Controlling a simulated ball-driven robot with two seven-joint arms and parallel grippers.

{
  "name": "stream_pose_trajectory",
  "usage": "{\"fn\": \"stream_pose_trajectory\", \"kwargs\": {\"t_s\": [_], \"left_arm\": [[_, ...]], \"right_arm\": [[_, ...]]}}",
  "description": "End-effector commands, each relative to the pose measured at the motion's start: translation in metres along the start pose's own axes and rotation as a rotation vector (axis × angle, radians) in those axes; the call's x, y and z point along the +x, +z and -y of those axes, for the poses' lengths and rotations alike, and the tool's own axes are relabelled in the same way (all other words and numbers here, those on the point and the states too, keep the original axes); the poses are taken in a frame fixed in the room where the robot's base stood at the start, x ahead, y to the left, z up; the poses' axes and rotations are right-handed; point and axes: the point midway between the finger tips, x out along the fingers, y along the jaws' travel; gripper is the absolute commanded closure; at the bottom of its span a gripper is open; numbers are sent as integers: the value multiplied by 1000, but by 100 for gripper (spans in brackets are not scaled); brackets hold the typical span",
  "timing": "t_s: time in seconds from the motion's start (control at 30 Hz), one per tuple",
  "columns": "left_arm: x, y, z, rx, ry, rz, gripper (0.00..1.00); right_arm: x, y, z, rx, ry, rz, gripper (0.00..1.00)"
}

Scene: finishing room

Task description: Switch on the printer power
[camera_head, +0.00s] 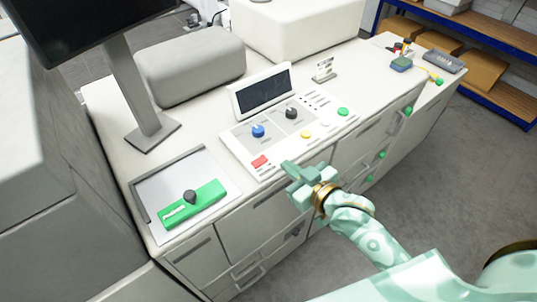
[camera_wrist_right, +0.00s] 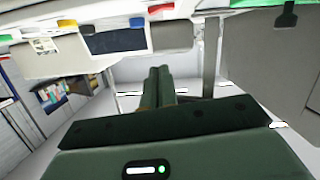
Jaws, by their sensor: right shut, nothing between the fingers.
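A white control panel (camera_head: 240,145) lies on the counter with a dark screen (camera_head: 264,90) at its back. It carries a red switch or button (camera_head: 260,162) at the front left, a blue knob (camera_head: 258,131), a black knob (camera_head: 291,114), a yellow button (camera_head: 306,135) and a green button (camera_head: 342,111). No readable label shows which one is the printer power. My right gripper (camera_head: 288,167) is shut and empty at the panel's front edge, right of the red button; contact is unclear. Its closed fingers (camera_wrist_right: 160,75) show in the right wrist view, with the red button (camera_wrist_right: 160,8) beyond. My left gripper is out of view.
A monitor stand (camera_head: 150,132) and a grey rounded block (camera_head: 190,65) stand behind left. A tray (camera_head: 150,197) with a green, black-knobbed tool (camera_head: 205,204) lies left. Cabinet drawers (camera_head: 255,220) face the front. Small items (camera_head: 402,62) lie at the counter's far right.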

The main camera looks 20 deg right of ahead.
Motion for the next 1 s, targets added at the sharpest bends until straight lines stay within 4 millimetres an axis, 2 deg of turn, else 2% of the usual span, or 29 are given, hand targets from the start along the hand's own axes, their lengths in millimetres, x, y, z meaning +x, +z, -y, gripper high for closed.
{"fn": "stream_pose_trajectory", "kwargs": {"t_s": [0.17,0.27,0.37,0.7,0.83,1.0], "left_arm": [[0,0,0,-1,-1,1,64],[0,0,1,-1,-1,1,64],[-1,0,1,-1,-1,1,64],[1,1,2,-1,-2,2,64],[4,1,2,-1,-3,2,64],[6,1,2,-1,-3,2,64]], "right_arm": [[3,0,0,0,1,0,100],[12,0,0,1,1,-1,100],[28,-1,0,1,1,-2,100],[101,-1,0,1,1,-2,100],[106,22,0,0,0,4,100],[110,36,0,0,0,1,100]]}}
